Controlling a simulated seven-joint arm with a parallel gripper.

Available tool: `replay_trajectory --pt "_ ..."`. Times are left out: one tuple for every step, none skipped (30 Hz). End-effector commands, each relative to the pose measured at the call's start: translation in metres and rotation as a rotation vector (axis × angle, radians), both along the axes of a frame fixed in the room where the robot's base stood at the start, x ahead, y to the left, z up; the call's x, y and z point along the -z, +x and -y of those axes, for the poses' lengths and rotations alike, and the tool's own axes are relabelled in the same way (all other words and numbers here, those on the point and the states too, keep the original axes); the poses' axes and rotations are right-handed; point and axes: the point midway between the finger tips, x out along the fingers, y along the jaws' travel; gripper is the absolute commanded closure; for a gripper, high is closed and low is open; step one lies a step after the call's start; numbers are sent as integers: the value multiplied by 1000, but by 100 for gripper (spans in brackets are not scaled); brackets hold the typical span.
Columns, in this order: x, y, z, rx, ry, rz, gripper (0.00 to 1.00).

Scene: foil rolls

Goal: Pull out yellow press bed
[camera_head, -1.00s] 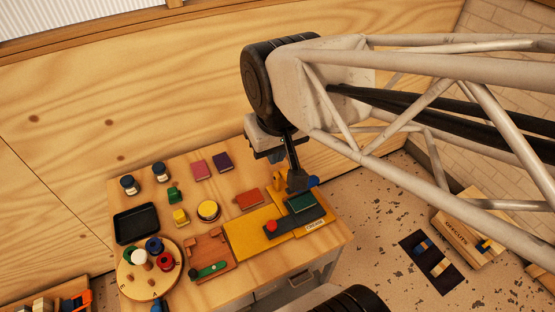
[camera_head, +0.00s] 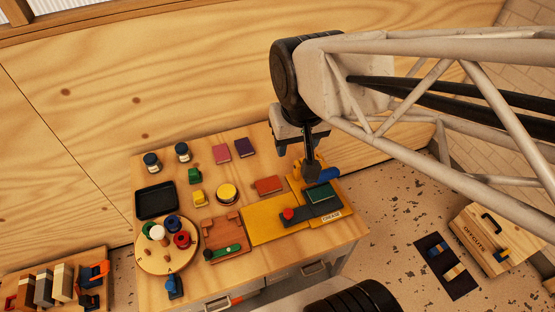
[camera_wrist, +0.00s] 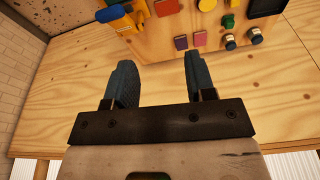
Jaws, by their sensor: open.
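The yellow press bed (camera_head: 262,228) is a flat yellow board lying on the table, left of and partly under the dark press arm. The press has a dark grey arm with a red knob (camera_head: 288,214), a green pad (camera_head: 321,195), a dark upright post (camera_head: 311,172) and a blue part (camera_head: 328,175). A yellow part of the press (camera_wrist: 118,24) shows at the wrist view's top left. My gripper (camera_head: 294,146) is open and empty, above the table's back side, behind the press. Its two blue-grey fingers stand apart in the wrist view (camera_wrist: 157,68).
A brown jig (camera_head: 222,240) lies left of the bed, and an orange block (camera_head: 269,185) behind it. A round wooden tray (camera_head: 150,262) with spools, a black tray (camera_head: 156,201) and two jars stand at the left. The wooden wall (camera_head: 170,80) rises behind the table.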

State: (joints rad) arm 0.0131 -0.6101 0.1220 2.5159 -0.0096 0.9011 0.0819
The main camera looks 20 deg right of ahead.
Motion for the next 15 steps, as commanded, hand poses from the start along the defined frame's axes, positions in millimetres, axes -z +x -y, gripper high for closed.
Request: replay_trajectory --pt "13 6 1 29 6 -17 42" --pt "21 10 1 49 10 -25 42" --pt "33 15 2 81 17 -35 42" --pt "42 20 3 107 21 -42 42" --pt "53 24 4 135 26 -53 42" --pt "68 30 5 175 32 -64 42" --pt "80 34 6 206 38 -75 42" --pt "93 38 7 239 43 -85 42" --pt "110 42 8 283 49 -96 42" --pt "123 45 9 317 53 -106 42" --pt "137 47 10 350 57 -116 42" --pt "154 50 11 394 62 -128 42" --pt "167 52 12 426 65 -137 42" --pt "180 52 13 457 68 -146 42" --pt "196 53 14 497 71 -158 42"
